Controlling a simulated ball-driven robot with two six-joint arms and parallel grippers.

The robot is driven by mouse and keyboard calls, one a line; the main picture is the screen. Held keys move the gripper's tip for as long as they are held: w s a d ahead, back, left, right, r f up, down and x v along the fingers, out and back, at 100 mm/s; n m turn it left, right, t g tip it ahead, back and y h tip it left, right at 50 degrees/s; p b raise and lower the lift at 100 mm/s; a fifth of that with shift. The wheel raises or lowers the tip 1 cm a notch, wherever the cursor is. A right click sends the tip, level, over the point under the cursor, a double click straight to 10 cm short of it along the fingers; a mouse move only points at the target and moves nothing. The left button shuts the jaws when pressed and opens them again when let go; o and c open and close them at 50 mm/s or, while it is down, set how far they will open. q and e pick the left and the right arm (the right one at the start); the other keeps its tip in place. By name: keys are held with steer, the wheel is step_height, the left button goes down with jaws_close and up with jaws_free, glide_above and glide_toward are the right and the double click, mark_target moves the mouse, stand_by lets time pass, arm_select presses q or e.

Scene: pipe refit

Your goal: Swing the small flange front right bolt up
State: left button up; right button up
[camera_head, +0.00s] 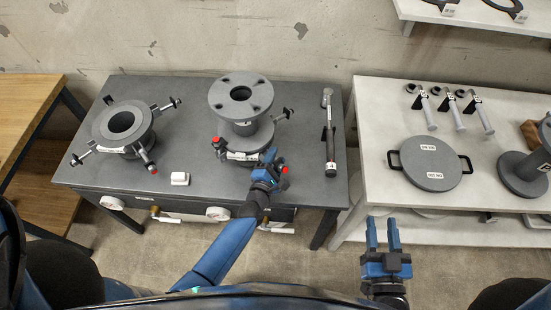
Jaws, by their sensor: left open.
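The small flange (243,140) appears to be the lower part of the middle stack on the dark workbench, with a round flanged pipe piece (241,93) on top. Its front right bolt (285,170) shows only as a red tip and dark bits beside my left gripper (272,157). The rest of that bolt is hidden, so I cannot tell its angle. My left gripper is open at the stack's front right; I cannot tell whether it touches the bolt. My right gripper (384,232) is open and empty, over the floor in front of the pale table.
Another flange (122,122) with several splayed bolts stands left on the workbench (190,90). The pale table (375,105) holds a round lidded plate (431,163) and several small tools.

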arm_select(q)
steer(key=f+v, duration=0.1)
steer(key=v, duration=0.9)
steer(key=shift+s+r, duration=0.4)
steer(key=shift+r, duration=0.1)
steer(key=shift+a, duration=0.1)
